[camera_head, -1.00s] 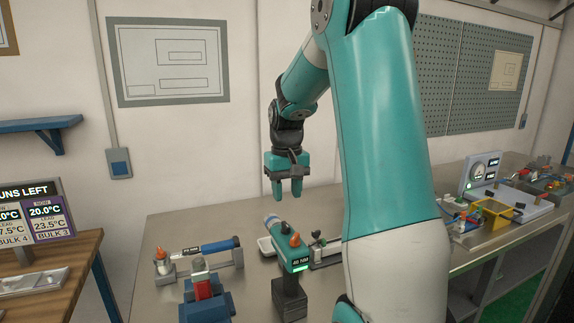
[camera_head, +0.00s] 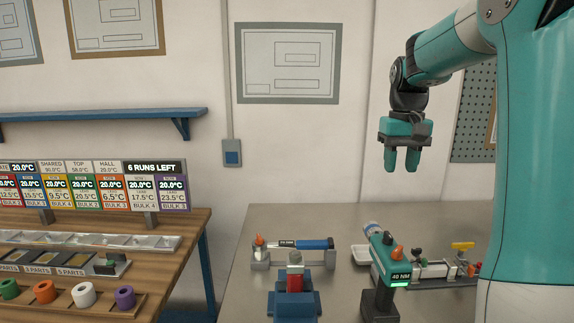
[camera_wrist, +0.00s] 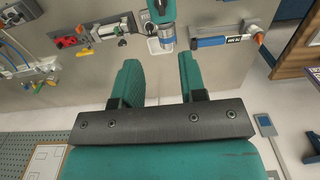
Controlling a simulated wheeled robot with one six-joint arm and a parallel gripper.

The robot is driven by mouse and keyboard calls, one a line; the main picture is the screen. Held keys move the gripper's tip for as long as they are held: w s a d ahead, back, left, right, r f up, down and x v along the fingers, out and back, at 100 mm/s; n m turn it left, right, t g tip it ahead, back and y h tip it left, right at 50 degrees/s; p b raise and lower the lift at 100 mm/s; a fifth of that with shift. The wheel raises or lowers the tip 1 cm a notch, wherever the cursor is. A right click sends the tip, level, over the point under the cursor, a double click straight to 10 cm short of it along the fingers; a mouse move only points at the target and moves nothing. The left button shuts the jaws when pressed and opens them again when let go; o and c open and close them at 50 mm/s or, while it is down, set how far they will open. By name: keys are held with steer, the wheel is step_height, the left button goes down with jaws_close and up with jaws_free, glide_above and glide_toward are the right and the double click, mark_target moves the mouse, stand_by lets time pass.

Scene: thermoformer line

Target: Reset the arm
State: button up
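My gripper (camera_head: 402,160) hangs from the teal arm, fingers pointing down, high above the back of the grey metal bench (camera_head: 345,218). In the wrist view, my gripper (camera_wrist: 160,85) has its two teal fingers apart with a clear gap between them and nothing held. A small white tray (camera_wrist: 158,46) and the end of a teal tool (camera_wrist: 163,22) show beyond the gap, well away from the fingers.
A wooden table (camera_head: 185,230) with a display board (camera_head: 90,184) is at left. A blue wall shelf (camera_head: 90,115) is above it.

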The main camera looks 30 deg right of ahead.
steer(key=s+a+f+n+t+y+b, duration=0.1)
steer(key=a+f+n, duration=0.25)
steer(key=a, duration=0.85)
steer(key=s+a+f+n+y+b, duration=0.15)
steer(key=a+n, duration=0.25)
steer(key=a, duration=0.8)
steer(key=s+a+f+n+y, duration=0.1)
steer(key=s+a+f+n, duration=0.1)
steer(key=s+a, duration=0.4)
steer(key=s+a+f+n+g, duration=0.1)
steer(key=s+a+f+n, duration=0.2)
steer(key=s+a, duration=0.3)
steer(key=shift+a+f+n+y, duration=0.2)
steer(key=shift+a+n+y, duration=0.15)
steer(key=shift+a, duration=0.65)
